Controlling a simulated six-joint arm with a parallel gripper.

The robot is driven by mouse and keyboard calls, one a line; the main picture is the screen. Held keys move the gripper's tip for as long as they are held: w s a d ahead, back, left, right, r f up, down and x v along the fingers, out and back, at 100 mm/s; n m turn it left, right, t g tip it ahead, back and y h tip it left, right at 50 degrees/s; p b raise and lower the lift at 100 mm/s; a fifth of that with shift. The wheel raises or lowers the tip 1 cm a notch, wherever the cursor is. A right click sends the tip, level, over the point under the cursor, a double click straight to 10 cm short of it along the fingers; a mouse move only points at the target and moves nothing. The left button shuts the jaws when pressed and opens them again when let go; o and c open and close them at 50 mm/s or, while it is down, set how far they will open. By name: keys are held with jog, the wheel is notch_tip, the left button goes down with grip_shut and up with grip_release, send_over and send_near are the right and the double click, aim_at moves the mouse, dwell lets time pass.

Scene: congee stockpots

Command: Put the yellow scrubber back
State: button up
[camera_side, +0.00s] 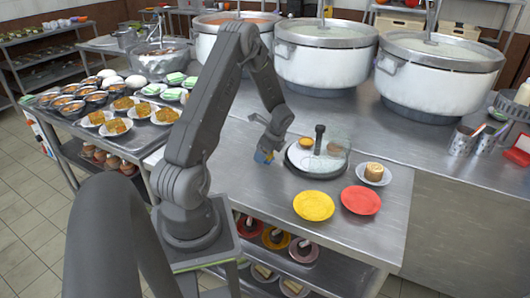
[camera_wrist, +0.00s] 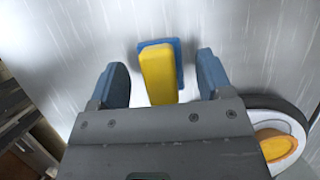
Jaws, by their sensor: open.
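The yellow scrubber (camera_wrist: 160,75) lies between my gripper's two fingers in the wrist view, with a blue pad (camera_wrist: 166,45) at its far end. Gaps show on both sides of it. My gripper (camera_wrist: 161,66) is open around it, not visibly touching it. In the side view my gripper (camera_side: 268,143) points down at the steel counter, left of the round dark-rimmed tray. The yellow and blue scrubber (camera_side: 263,157) shows small at its tip, partly hidden. I cannot tell whether it rests flat on the counter.
The round tray (camera_side: 292,168) has a clear cover (camera_side: 338,152) and dark post (camera_side: 319,137); its rim (camera_wrist: 297,117) is close on the right. Yellow (camera_side: 314,206) and red (camera_side: 361,200) plates sit in front. Several large pots (camera_side: 325,65) stand behind. Counter left of the tray is clear.

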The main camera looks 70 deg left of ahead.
jog(key=w+d+r+n+t, duration=0.1)
jog(key=w+d+r, duration=0.2)
jog(key=d+r, duration=0.55)
jog(key=w+d+r+n+t, duration=0.15)
jog(key=d+r, duration=0.35)
jog(key=r, duration=0.6)
jog(key=s+d+r+n+t+h, duration=0.1)
jog(key=s+d+r+n+t, duration=0.1)
jog(key=d, duration=0.6)
jog(key=s+d+r+n+t+h, duration=0.1)
jog(key=s+d+r, duration=0.3)
jog(key=d, duration=0.4)
jog(key=s+d+r+n+t+h, duration=0.1)
jog(key=s+d+r+n+t, duration=0.2)
jog(key=s+d, duration=0.2)
jog(key=d, duration=0.3)
jog(key=shift+n, duration=0.25)
